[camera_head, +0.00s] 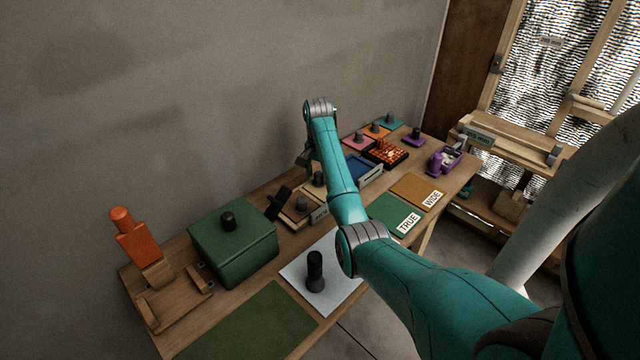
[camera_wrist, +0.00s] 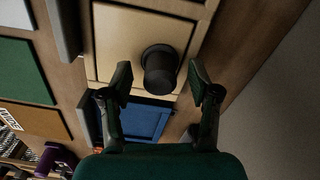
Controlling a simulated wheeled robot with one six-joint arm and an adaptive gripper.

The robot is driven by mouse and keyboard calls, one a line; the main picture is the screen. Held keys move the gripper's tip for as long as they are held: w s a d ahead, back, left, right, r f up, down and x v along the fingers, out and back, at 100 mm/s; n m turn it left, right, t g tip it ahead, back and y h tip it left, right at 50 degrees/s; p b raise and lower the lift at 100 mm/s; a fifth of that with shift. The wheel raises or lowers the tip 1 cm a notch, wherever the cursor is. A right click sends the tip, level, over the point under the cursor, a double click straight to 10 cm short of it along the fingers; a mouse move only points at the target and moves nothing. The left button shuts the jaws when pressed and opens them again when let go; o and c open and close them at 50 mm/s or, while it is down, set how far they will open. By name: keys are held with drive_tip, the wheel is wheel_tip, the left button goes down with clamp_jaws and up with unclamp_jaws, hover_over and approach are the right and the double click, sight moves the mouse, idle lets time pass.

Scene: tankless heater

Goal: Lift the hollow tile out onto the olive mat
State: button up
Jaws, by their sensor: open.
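In the wrist view my gripper (camera_wrist: 160,82) is open, with one finger on each side of a black cylindrical knob (camera_wrist: 159,68). The knob stands on a pale tan tile (camera_wrist: 125,50); I see no firm contact between fingers and knob. I cannot tell whether this is the hollow tile. In the head view knobbed tan tiles (camera_head: 296,213) sit beside a small label, partly hidden by my arm. A dark olive-green mat (camera_head: 250,325) lies at the table's near edge.
A green box with a black knob (camera_head: 235,250) and a wooden holder with an orange-handled tool (camera_head: 135,235) stand at left. A white mat (camera_head: 340,290) carries a black knob. Green TRUE (camera_head: 385,208) and ochre WIDE (camera_head: 415,185) mats lie right. A blue tray (camera_head: 368,168) lies beyond my arm.

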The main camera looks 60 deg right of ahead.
drive_tip(key=shift+f, duration=0.2)
clamp_jaws()
